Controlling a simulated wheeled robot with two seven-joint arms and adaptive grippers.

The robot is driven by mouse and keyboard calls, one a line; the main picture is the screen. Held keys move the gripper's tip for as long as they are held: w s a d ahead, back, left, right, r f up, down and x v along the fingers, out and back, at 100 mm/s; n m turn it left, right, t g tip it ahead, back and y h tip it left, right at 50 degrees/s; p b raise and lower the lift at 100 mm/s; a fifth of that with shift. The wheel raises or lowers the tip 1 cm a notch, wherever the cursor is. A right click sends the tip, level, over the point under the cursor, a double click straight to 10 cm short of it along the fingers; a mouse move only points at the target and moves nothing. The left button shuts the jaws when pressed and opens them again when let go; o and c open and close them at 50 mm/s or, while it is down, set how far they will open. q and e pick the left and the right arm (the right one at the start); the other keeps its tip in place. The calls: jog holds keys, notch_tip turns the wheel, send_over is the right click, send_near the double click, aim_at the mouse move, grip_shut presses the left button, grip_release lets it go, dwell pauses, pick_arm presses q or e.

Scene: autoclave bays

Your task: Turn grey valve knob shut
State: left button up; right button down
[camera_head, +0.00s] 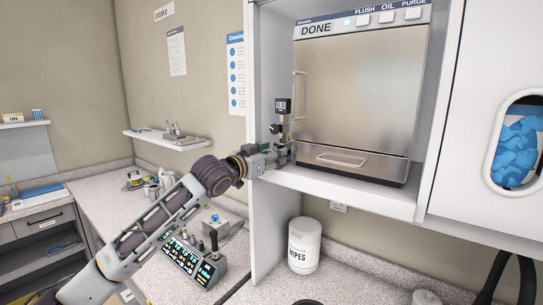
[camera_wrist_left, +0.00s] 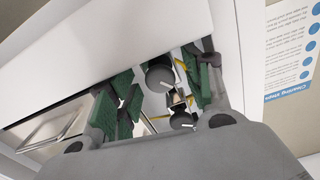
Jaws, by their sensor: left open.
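Two dark grey round knobs with white pointer lines show in the left wrist view, a larger one (camera_wrist_left: 160,74) and a smaller one (camera_wrist_left: 181,120). I cannot tell for certain which is the task's valve knob. My left gripper (camera_head: 284,151) is open at the front left of the autoclave bay, by the valve fitting. In the wrist view its green-padded fingers (camera_wrist_left: 160,88) stand on both sides of the knobs, with no clear contact. In the head view a dark knob (camera_head: 275,128) shows above the gripper, below the gauge (camera_head: 283,106) reading about 0.0. The gripper hides the lower fitting. My right gripper is not in view.
The steel autoclave (camera_head: 352,95), marked DONE, stands in the bay just right of the gripper. The bay's white side wall (camera_head: 255,60) is close on the left. Below are a wipes tub (camera_head: 304,246) and a control box (camera_head: 195,261).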

pick_arm(q)
jog(key=shift+s+a, duration=0.1)
jog(key=v, duration=1.1)
jog(key=shift+s+a, duration=0.2)
jog(key=shift+s, duration=0.05)
jog(key=shift+f, duration=0.15)
jog(key=shift+c, duration=0.2)
